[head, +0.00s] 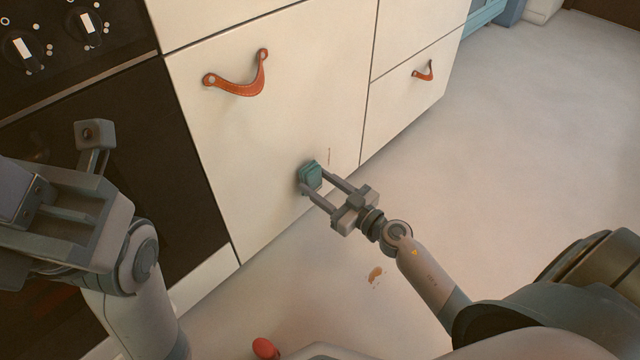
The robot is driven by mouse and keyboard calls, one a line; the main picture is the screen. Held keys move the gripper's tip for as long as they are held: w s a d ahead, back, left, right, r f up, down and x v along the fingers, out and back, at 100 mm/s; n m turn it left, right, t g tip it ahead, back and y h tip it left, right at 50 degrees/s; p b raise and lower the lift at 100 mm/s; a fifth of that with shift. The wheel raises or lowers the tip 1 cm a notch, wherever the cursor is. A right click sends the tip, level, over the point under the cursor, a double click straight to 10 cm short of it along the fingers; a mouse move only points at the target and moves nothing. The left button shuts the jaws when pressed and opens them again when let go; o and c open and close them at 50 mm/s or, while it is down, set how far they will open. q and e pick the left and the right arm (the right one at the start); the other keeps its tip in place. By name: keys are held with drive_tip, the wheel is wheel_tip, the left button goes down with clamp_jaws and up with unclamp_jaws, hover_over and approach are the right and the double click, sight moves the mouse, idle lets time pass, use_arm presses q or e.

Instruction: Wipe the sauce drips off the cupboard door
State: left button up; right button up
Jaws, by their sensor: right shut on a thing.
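The cupboard door (225,130) is a cream panel with a red leather pull (240,85) near its top. A thin brown sauce drip (329,156) shows low on the door, just above and right of a teal sponge (311,174). My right gripper (313,184) is shut on the sponge and holds it at the lower part of the door; it looks pressed against the panel. Any drip behind the sponge is hidden. My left gripper (95,135) is partly in view at the left, in front of the dark oven, and its jaws cannot be made out clearly.
A brown spill (375,275) lies on the pale floor below my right arm. A red object (265,348) is at the bottom edge. A dark oven (110,110) with knobs stands left of the door. The floor to the right is clear.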

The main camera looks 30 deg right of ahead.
drive_tip(key=shift+w+a, duration=0.2)
drive_tip(key=shift+w, duration=0.35)
drive_tip(key=shift+d, duration=0.1)
drive_tip(key=shift+w+d+p, duration=0.2)
drive_tip(key=shift+w+d, duration=0.05)
drive_tip(key=shift+d, duration=0.6)
drive_tip(key=shift+w+d+p, duration=0.15)
drive_tip(key=shift+w+d, duration=0.1)
drive_tip(key=shift+d, duration=0.55)
drive_tip(key=shift+w+d, duration=0.35)
drive_tip(key=shift+d, duration=0.5)
drive_tip(key=shift+w+d, duration=0.35)
drive_tip(key=shift+d, duration=0.45)
drive_tip(key=shift+r, duration=0.1)
drive_tip(key=shift+w+d+p, duration=0.2)
drive_tip(key=shift+w+d, duration=0.05)
drive_tip(key=shift+d, duration=0.6)
drive_tip(key=shift+w+d+p, duration=0.15)
drive_tip(key=shift+w+d, duration=0.1)
drive_tip(key=shift+d, duration=0.55)
